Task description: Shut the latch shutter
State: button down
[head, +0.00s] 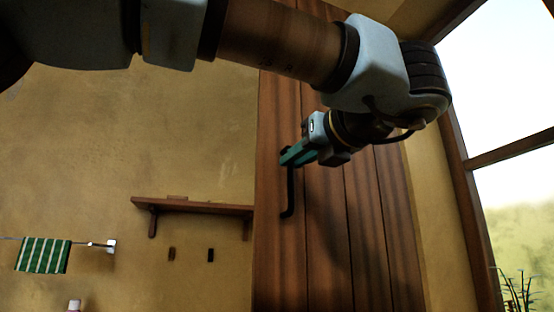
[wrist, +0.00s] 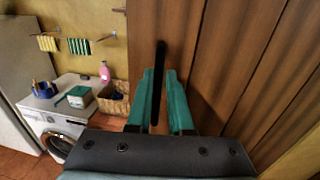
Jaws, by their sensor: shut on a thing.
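The shutter (head: 330,262) is a tall dark panel of upright wooden planks, standing to the left of the bright window. It also fills the right of the wrist view (wrist: 227,60). A black bar handle (head: 290,195) runs upright near its left edge. My gripper (head: 287,158) has teal fingers and is shut on the upper part of this handle in the head view. In the wrist view the handle (wrist: 161,60) runs between the two fingers of my gripper (wrist: 160,76). No separate latch can be made out.
The window (head: 510,110) at the right is uncovered where I see it, with a plant (head: 517,290) low beside it. A wooden shelf (head: 195,206) and a striped towel (head: 43,256) are on the left wall. A washing machine (wrist: 62,138) and a basket (wrist: 115,102) stand left of the shutter.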

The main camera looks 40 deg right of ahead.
jog(key=shift+h, duration=0.3)
jog(key=s, duration=0.1)
jog(key=s+p, duration=0.1)
jog(key=s, duration=0.1)
jog(key=s+d, duration=0.1)
jog(key=s, duration=0.1)
jog(key=shift+r+p, duration=0.1)
jog(key=shift+p, duration=0.2)
jog(key=shift+w, duration=0.1)
jog(key=c, duration=1.2)
grip_release()
jog(key=shift+o, duration=0.9)
jog(key=shift+d, duration=0.15)
jog(key=shift+o, duration=0.7)
jog(key=shift+w, duration=0.1)
jog(key=shift+a, duration=0.2)
